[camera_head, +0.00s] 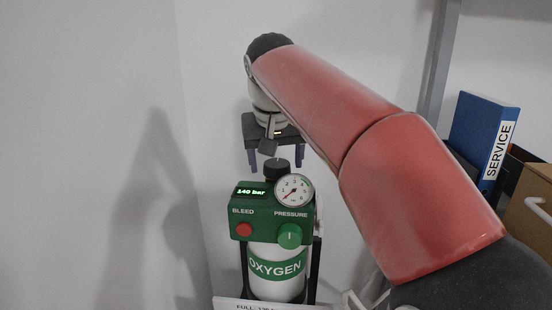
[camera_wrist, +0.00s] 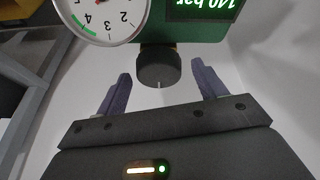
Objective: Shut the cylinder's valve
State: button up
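The oxygen cylinder (camera_head: 275,285) stands upright, white with a green OXYGEN band. Its green valve head (camera_head: 262,226) carries a display reading "140 bar", a round pressure gauge (camera_head: 294,190), a red BLEED button (camera_head: 244,230) and a green knob (camera_head: 289,236). A black valve knob (camera_head: 277,169) sits on top; in the wrist view this knob (camera_wrist: 157,70) shows a small white mark. My gripper (camera_head: 275,162) points down just above the black knob. Its fingers are spread wide, and in the wrist view the gripper (camera_wrist: 162,78) has clear gaps to the knob on both sides.
A grey post (camera_head: 436,70) and a shelf with a blue SERVICE binder (camera_head: 482,135) and a cardboard box (camera_head: 535,205) stand at the right. A white label strip (camera_head: 262,305) lies in front of the cylinder. Bare white walls are behind and left.

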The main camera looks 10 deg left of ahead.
jog(key=p+v, duration=0.2)
jog(key=v, duration=0.5)
jog(key=shift+r, duration=0.4)
jog(key=shift+s, duration=0.15)
jog(key=d, duration=0.2)
jog(key=s+d+f, duration=0.1)
jog(key=d, duration=0.3)
jog(key=shift+s+d+f, duration=0.25)
jog(key=shift+d+f, duration=0.15)
jog(key=s+d+f+m, duration=0.1)
jog(key=s+d+f, duration=0.7)
jog(key=f, duration=0.3)
jog(key=s+d+f+m+t, duration=0.1)
jog(key=s+d+f+m, duration=0.1)
jog(key=s+d+f, duration=0.7)
notch_tip(320, 180, down, 3)
jog(key=shift+s+d+r, duration=0.1)
jog(key=shift+s+d, duration=0.25)
jog(key=shift+s, duration=0.4)
